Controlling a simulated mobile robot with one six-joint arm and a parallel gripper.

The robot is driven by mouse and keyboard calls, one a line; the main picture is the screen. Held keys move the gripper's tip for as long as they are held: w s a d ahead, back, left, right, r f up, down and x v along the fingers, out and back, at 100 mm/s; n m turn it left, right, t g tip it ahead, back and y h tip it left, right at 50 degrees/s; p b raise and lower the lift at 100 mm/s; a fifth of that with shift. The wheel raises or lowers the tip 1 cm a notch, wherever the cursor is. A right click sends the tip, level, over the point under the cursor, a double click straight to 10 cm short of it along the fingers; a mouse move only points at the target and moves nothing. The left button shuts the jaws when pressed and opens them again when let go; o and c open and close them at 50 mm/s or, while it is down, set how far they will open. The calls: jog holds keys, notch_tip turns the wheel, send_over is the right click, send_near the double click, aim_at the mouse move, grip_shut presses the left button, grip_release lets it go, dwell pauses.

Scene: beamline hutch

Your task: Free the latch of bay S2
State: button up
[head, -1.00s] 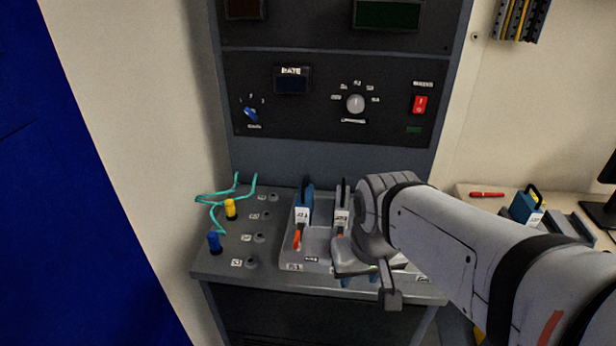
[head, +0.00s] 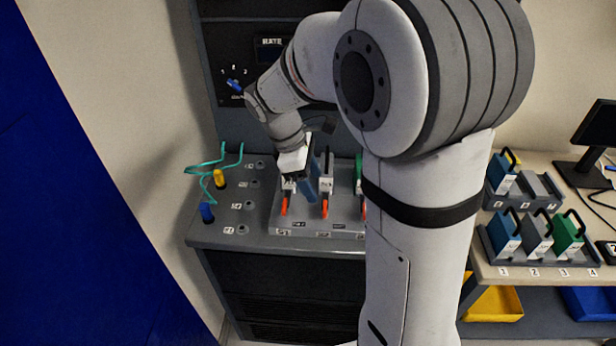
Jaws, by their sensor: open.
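A grey bay rack (head: 262,226) on the console shelf holds several upright modules. Orange latch levers show at the front of the left bay (head: 284,205), the middle bay (head: 324,208) and the right bay (head: 364,209). A pale module (head: 326,166) stands in the middle and a green module (head: 359,170) at the right, partly behind my arm. My gripper (head: 303,180) is open, low over the left side of the rack, and covers much of the left module. Whether it touches anything cannot be told. The bay labels are too small to read surely.
A yellow plug (head: 219,178) and a blue plug (head: 207,212) with teal cables (head: 212,165) stand left of the rack. The control panel with a blue knob (head: 234,86) rises behind. At right, a bench (head: 476,266) holds more modules in racks and a monitor (head: 597,125).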

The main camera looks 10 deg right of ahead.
aim_at(324, 205)
jog(key=shift+n, duration=0.3)
jog(key=x, duration=0.7)
jog(key=shift+w+d+f, duration=0.1)
jog(key=shift+w+f, duration=0.1)
jog(key=shift+f, duration=0.25)
